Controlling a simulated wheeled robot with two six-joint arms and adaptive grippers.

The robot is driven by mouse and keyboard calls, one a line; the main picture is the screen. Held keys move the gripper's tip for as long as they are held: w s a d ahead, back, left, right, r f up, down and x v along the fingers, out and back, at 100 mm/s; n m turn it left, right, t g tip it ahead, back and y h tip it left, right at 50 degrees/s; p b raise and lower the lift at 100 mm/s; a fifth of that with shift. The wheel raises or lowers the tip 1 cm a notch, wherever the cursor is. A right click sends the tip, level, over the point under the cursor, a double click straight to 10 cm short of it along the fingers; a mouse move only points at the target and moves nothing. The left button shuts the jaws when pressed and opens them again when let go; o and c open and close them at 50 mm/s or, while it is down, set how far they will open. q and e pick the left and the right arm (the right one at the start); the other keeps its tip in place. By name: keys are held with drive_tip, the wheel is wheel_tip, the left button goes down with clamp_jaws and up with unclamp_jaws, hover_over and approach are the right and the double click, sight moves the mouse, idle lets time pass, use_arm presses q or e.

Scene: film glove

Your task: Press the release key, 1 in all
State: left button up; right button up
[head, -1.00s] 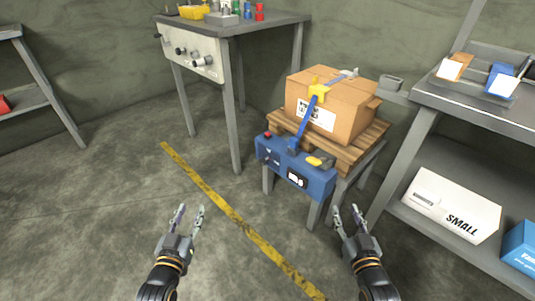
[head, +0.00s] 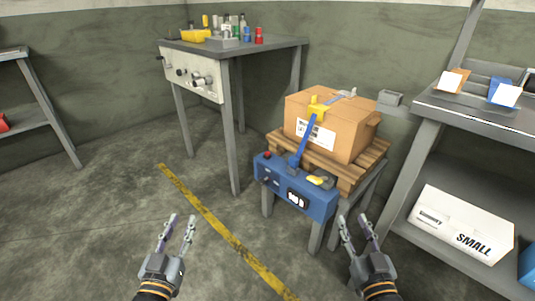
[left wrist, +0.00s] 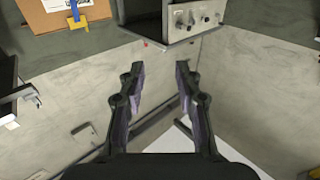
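A blue strapping unit (head: 297,188) stands in front of a pallet that bears a strapped cardboard box. Its front panel has a red button (head: 266,155) at the left, a yellow lever or key (head: 321,181) at the right and a small black-and-white display (head: 297,197). I cannot tell which part is the release key. My left gripper (head: 182,217) is open and empty, left of and nearer than the unit; its open fingers also show in the left wrist view (left wrist: 160,66). My right gripper (head: 354,217) is open and empty, just right of and nearer than the unit.
The cardboard box (head: 345,142) sits on the wooden pallet (head: 368,160) under a blue strap. A grey bench (head: 268,43) with knobs stands behind left. A grey shelf (head: 475,118) with a white box marked SMALL (head: 462,226) stands right. Floor with a yellow line (head: 215,222) is open.

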use_arm(q)
clamp_jaws()
idle(1.1)
